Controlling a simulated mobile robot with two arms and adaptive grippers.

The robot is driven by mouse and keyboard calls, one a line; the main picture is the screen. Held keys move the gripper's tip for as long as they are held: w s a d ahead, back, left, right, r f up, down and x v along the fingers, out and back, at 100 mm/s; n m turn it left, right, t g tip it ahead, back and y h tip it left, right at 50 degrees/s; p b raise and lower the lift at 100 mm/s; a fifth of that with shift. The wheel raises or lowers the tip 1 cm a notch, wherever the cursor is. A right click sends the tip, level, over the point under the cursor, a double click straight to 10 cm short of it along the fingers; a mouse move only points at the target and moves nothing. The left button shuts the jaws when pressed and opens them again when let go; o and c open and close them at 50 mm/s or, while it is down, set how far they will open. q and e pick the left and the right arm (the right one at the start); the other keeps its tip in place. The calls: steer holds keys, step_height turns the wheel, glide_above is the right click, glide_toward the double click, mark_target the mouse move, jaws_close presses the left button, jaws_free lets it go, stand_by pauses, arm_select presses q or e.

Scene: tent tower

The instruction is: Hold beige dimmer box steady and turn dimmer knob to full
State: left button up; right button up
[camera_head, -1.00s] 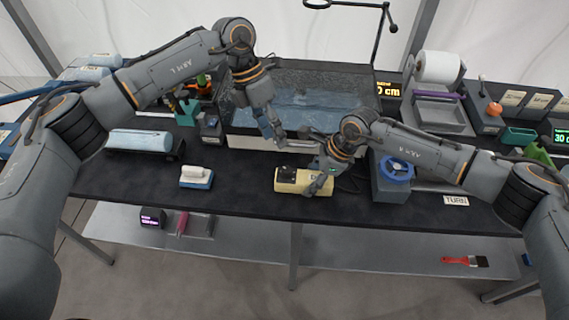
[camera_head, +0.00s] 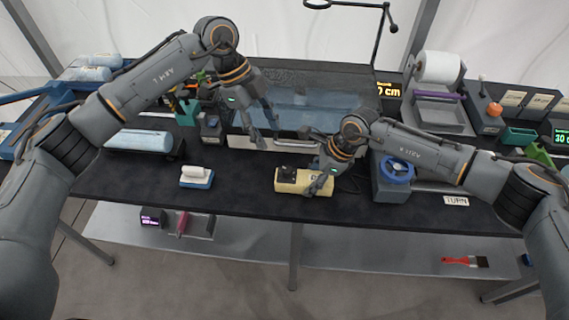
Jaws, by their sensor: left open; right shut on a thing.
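The beige dimmer box (camera_head: 290,189) lies on the black bench top near its front edge, in the middle of the head view. The dark dimmer knob (camera_head: 287,174) sits on the left part of its top. My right gripper (camera_head: 316,186) is shut on the right end of the box, and its fingers hide part of that end. My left gripper (camera_head: 264,138) is open and empty. It hangs in front of the glass tank, up and to the left of the box and apart from it.
The glass tank (camera_head: 310,105) stands behind the box. A blue handwheel (camera_head: 397,169) on a grey block is to the right. A white and blue block (camera_head: 196,177) lies to the left. The bench between that block and the box is clear.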

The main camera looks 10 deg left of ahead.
mark_target(287, 169)
arm_select(q)
steer(key=d+f, duration=0.1)
steer(key=f, duration=0.2)
steer(key=d+f+n, duration=0.1)
steer(key=d+f, duration=0.1)
steer(key=f, duration=0.2)
steer(key=s+d+f+n, duration=0.1)
steer(key=f, duration=0.3)
steer(key=shift+d, duration=0.2)
jaws_close()
